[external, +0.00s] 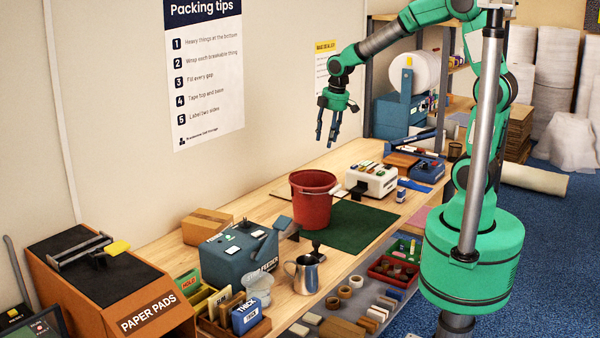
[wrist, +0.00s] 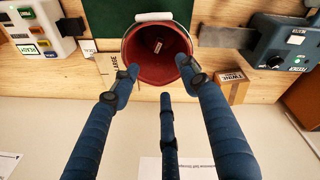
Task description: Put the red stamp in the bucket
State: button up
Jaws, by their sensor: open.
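The red bucket (external: 311,211) stands upright on the wooden bench, by the edge of a dark green mat. My gripper (external: 327,139) is open, with its fingers pointing down, and hangs in the air well above the bench near the bucket. In the wrist view the bucket (wrist: 178,58) shows between and beyond my spread fingertips, with a pale handle at its rim. A small pale and brown item (wrist: 157,46) lies inside on the bottom; I cannot tell whether it is the red stamp. I cannot make out a red stamp elsewhere. Nothing shows between my fingers.
A white machine (external: 372,180) stands right of the bucket, and a blue-grey feeder (external: 237,249) and a carton (external: 206,226) stand left. A metal jug (external: 304,274) is in front. The green mat (external: 350,226) has bare room. The wall is behind the bench.

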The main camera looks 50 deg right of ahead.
jog(key=s+r+m+t, duration=0.1)
jog(key=s+r+m, duration=0.3)
jog(key=s, duration=0.9)
jog(key=s+r+m+t, duration=0.2)
jog(key=s+r+m, duration=0.2)
jog(key=s+r, duration=0.5)
jog(key=s, duration=0.5)
jog(key=shift+s+a+r+m, duration=0.25)
jog(key=shift+a+r+m, duration=0.1)
jog(key=shift+a+m, duration=0.05)
jog(key=shift+f, duration=0.15)
notch_tip(320, 180, down, 10)
jog(key=b, duration=1)
